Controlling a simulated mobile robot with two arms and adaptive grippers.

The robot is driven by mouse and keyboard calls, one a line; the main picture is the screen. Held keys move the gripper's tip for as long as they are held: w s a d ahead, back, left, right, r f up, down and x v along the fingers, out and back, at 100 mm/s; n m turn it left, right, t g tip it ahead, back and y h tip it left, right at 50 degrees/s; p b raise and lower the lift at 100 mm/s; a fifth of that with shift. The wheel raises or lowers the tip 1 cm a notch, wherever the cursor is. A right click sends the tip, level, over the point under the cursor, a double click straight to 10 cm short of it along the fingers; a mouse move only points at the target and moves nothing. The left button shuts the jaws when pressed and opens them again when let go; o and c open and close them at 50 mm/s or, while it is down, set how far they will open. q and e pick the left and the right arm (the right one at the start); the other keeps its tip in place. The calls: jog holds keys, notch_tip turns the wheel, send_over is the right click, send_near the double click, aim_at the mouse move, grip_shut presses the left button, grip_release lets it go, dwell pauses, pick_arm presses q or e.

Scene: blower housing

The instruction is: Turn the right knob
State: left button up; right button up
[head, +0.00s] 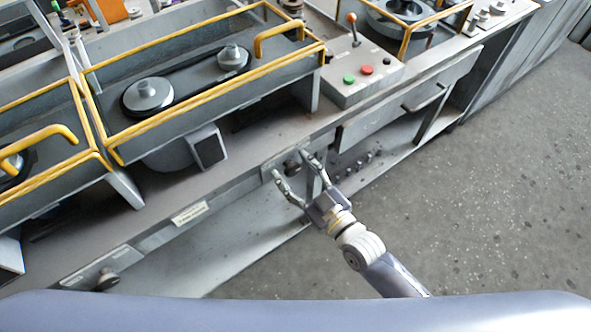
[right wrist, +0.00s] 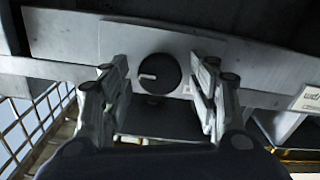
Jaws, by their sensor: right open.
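The right knob (head: 291,167) is a dark round knob on a light plate on the bench's front rail. In the right wrist view the knob (right wrist: 158,74) is black with a white mark pointing left. My right gripper (head: 292,178) is open in front of the knob in the head view. In the right wrist view its fingers (right wrist: 164,84) stand to either side of the knob, with gaps between. Contact with the knob does not show. Another dark knob (head: 107,281) is on a plate at the lower left of the rail. My left gripper is not in view.
A belt-and-pulley unit (head: 185,85) with yellow guard rails stands on the bench. A control box (head: 362,75) with green and red buttons and a lever is right of it. A lower shelf (head: 240,245) runs beneath. Clear floor (head: 480,200) lies to the right.

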jog(key=shift+c, duration=0.2)
jog(key=c, duration=1)
jog(key=shift+m, duration=0.3)
jog(key=m, duration=0.3)
jog(key=shift+p, duration=0.35)
jog(key=shift+d+m, duration=0.1)
jog(key=shift+m, duration=1.9)
